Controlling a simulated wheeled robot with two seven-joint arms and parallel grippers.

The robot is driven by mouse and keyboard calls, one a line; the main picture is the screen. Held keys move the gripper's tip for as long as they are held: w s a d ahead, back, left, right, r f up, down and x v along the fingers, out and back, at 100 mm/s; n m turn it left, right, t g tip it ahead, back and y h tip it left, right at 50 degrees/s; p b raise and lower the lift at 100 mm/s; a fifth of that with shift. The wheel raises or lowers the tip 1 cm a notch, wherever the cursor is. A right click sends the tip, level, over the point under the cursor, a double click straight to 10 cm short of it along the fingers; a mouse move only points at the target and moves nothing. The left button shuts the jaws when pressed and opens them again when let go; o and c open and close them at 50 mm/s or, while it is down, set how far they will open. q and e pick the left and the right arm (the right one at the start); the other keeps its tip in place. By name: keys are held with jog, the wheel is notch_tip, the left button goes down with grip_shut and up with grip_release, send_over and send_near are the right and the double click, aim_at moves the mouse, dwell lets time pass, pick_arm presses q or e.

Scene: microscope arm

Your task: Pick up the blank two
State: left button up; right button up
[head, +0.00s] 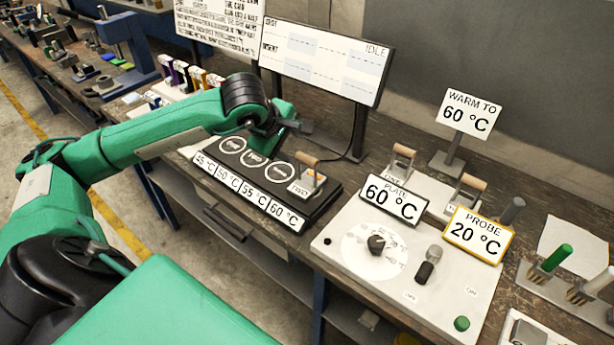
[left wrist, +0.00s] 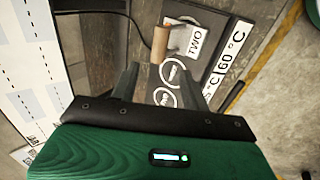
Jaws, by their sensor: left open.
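My left gripper (head: 292,128) is above the back of the rack, up and left of blank two in the head view. In the left wrist view its fingers (left wrist: 170,82) are apart with nothing held between them. My right gripper is not in view.
The rack's other three places show empty rings. Right of it is a white control panel (head: 345,270) with a dial, and more wooden-handled pieces (head: 402,160) stand behind. A display board (head: 320,60) on posts stands behind the gripper. Small coloured items (head: 185,75) lie left.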

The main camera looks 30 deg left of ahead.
aim_at(305, 158)
pick_arm(q)
jog(key=p+x, duration=0.1)
jog(key=x, duration=0.4)
jog(key=shift+d, duration=0.1)
jog(key=shift+w+d+f+p, duration=0.1)
jog(key=shift+w+f+p, duration=0.25)
jog(key=shift+p, duration=0.15)
jog(key=p+x, duration=0.1)
jog(key=x, duration=0.1)
jog(key=p+x, duration=0.1)
jog(key=x, duration=0.1)
jog(key=shift+d, duration=0.25)
jog(key=shift+f, duration=0.3)
grip_shut()
jog(key=shift+w+r, duration=0.1)
jog(key=shift+r, duration=0.05)
